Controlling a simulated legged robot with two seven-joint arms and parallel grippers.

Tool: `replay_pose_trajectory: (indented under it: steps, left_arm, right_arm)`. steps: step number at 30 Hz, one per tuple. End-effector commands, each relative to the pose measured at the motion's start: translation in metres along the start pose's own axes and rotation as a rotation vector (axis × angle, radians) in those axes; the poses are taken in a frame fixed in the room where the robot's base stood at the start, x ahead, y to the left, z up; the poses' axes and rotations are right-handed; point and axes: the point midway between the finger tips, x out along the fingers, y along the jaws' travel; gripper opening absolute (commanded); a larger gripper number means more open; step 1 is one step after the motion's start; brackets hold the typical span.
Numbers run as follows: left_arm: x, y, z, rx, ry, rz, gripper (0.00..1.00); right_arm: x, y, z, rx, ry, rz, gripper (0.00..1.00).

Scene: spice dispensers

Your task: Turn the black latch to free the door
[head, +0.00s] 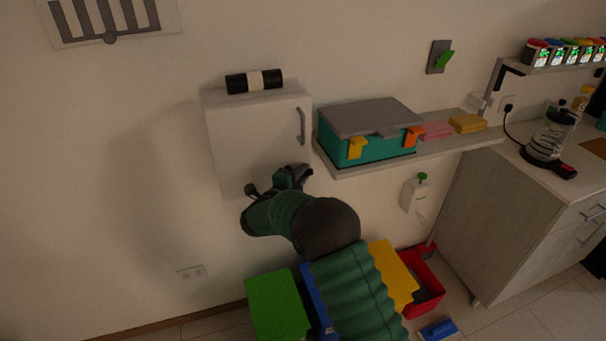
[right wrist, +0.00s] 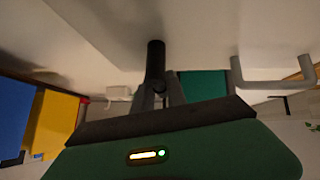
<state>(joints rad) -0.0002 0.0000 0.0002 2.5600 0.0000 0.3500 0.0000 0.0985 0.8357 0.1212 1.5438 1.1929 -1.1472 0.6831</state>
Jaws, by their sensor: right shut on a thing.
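The white wall cabinet (head: 256,135) has its door shut, with a grey handle (head: 301,126) on its right side; the handle also shows in the right wrist view (right wrist: 272,80). My right gripper (head: 280,182) is at the lower front of the cabinet. In the right wrist view, its grey fingers (right wrist: 157,96) are shut on the black latch (right wrist: 156,58), a short dark bar standing up against the pale cabinet face. In the head view the gripper hides most or all of the latch. My left gripper is not in view.
A black roll with a white band (head: 255,81) lies on the cabinet. To the right, a shelf (head: 345,171) carries a teal box with a grey lid (head: 371,118) and pink and yellow pieces. Green (head: 277,304), yellow and red bins stand below.

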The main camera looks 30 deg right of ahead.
Motion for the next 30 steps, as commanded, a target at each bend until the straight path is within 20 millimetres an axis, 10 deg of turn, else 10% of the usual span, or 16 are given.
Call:
replay_pose_trajectory:
  steps: [30]
  left_arm:
    - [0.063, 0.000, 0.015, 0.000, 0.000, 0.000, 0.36]
  right_arm:
    - [-0.001, -0.013, -0.004, -0.349, 0.112, -0.354, 0.00]
